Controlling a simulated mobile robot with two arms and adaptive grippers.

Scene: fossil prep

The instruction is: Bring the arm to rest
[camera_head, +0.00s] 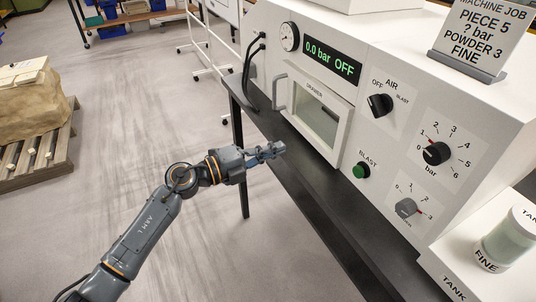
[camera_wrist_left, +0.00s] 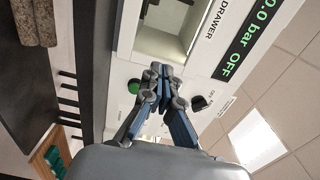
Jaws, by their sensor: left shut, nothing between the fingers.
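My left gripper (camera_head: 268,152) reaches in from the lower left in the head view. It is in front of the white machine, near the drawer front, with bare floor and the dark bench edge behind it. Its fingers are shut and empty. In the left wrist view the gripper (camera_wrist_left: 160,75) shows its fingertips together, in line with the machine's front panel and the drawer window. I cannot tell how far the fingertips are from the panel, but no contact shows. My right gripper is not in view.
The white machine (camera_head: 345,25) has a drawer (camera_head: 318,112), a green blast button (camera_head: 361,171), an air switch (camera_head: 380,104) and knobs. Its display reads 0.0 bar OFF. A FINE tank (camera_head: 508,240) stands at right. A pallet (camera_head: 40,150) with a block is at left. Floor between is clear.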

